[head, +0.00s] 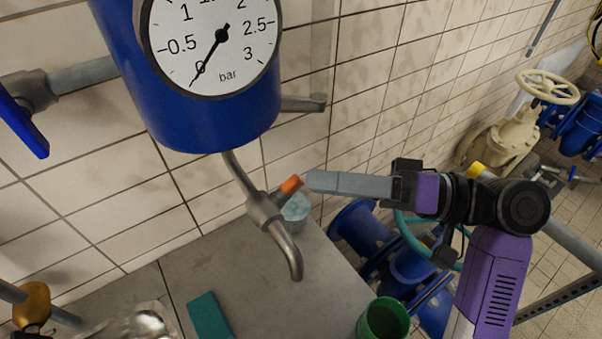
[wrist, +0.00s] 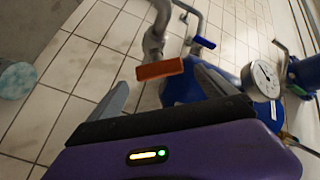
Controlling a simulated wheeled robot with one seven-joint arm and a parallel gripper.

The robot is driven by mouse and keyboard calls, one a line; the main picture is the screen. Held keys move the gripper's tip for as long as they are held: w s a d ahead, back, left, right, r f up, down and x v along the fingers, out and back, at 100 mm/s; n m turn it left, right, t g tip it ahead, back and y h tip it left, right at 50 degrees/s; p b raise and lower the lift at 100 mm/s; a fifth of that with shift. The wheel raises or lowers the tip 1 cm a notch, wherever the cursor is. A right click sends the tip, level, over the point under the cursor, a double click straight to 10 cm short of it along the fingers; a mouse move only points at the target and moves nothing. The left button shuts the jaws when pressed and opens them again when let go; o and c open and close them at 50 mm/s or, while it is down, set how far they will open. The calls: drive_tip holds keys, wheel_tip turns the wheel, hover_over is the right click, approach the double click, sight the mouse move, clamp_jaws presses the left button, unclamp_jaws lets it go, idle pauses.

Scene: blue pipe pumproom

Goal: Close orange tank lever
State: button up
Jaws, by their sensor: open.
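The orange lever (head: 291,184) sits on the grey tap (head: 262,208) beneath the blue tank (head: 205,110) with its bar gauge. Its near end points up and right toward my gripper (head: 308,181), whose fingertips are right beside it in the head view. In the wrist view the lever (wrist: 160,69) shows as an orange bar lying across the space between the spread fingers of my gripper (wrist: 162,82). The gripper is open and empty. Whether a finger touches the lever I cannot tell.
A blue lever (head: 24,125) is on a pipe at left. Blue pipework (head: 410,265) stands below my arm.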

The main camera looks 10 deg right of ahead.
sight(301, 181)
drive_tip(key=shift+p+x, duration=0.3)
drive_tip(key=shift+x, duration=1.7)
drive_tip(key=c, duration=1.4)
drive_tip(key=m+p, duration=0.1)
drive_tip(key=p, duration=0.1)
drive_tip(key=shift+r+h+p, duration=0.35)
drive_tip(key=shift+h, duration=0.05)
drive_tip(key=m+h+p, duration=0.1)
drive_tip(key=m+p, duration=0.1)
drive_tip(key=p, duration=0.1)
drive_tip(key=shift+t+h, duration=0.4)
drive_tip(key=shift+f+m+h, duration=0.3)
drive_tip(key=shift+m+h, duration=0.4)
drive_tip(key=shift+m, duration=0.2)
drive_tip(key=o, duration=1.4)
